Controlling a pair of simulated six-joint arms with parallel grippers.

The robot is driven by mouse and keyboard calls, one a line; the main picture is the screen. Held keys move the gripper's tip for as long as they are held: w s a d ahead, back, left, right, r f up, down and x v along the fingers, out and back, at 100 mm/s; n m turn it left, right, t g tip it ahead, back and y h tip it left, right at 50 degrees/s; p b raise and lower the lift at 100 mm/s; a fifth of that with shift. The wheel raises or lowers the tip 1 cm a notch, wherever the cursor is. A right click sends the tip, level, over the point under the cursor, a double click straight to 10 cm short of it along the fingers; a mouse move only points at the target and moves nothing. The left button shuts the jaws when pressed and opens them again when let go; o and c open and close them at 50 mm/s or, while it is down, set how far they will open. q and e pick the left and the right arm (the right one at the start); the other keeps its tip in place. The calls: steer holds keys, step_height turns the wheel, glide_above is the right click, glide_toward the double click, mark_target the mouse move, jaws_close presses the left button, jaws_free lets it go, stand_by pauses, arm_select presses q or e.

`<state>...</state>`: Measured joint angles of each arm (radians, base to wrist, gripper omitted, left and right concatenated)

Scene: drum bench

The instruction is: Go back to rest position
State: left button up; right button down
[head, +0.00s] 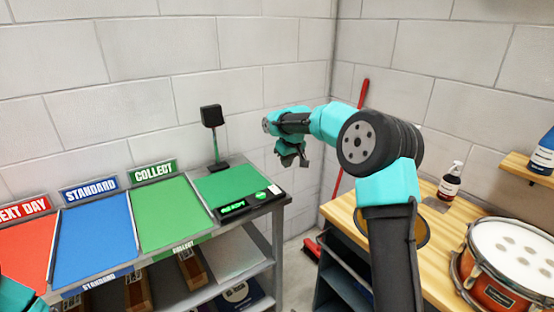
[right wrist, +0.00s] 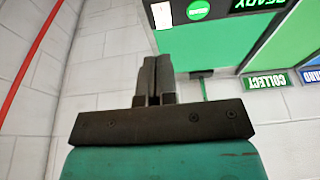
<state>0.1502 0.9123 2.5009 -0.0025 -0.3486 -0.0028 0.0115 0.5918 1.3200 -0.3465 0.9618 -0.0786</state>
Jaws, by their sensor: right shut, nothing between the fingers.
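My right gripper (head: 291,157) hangs in the air at the end of my teal and black right arm, just right of the green scanner pad (head: 235,185). In the right wrist view the gripper's two dark fingers (right wrist: 155,80) are together with nothing between them. That view looks toward the wall and the shelf from an upturned angle. A small teal part (head: 15,297) at the lower left edge of the head view seems to belong to my left arm; its fingers cannot be made out.
The shelf has a red NEXT DAY bay (head: 22,245), blue STANDARD bay (head: 95,237) and green COLLECT bay (head: 170,212), all empty. A black device on a stand (head: 211,117) rises behind. The wooden bench (head: 440,270) at right holds a drum (head: 515,255) and spray bottle (head: 450,182).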

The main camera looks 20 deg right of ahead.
steer(key=shift+f, duration=0.1)
steer(key=s+a+f+y, duration=0.1)
steer(key=s+a+f, duration=0.25)
steer(key=f, duration=0.55)
steer(key=s+a+f+g+y, duration=0.1)
steer(key=s+a+f, duration=0.25)
steer(key=f, duration=0.55)
steer(key=s+a+f, duration=0.3)
steer(key=s+f, duration=0.1)
steer(key=f, duration=0.5)
steer(key=s+a+f+m, duration=0.1)
steer(key=s+f, duration=0.3)
steer(key=s, duration=0.5)
steer(key=s+a+f+m+g, duration=0.1)
steer(key=s+f, duration=0.3)
steer(key=s, duration=0.5)
steer(key=s+a+f+m+y, duration=0.1)
steer(key=s+a+f, duration=0.2)
steer(key=s, duration=0.6)
step_height(320, 180, down, 2)
steer(key=shift+f+m, duration=0.1)
steer(key=shift+m, duration=0.3)
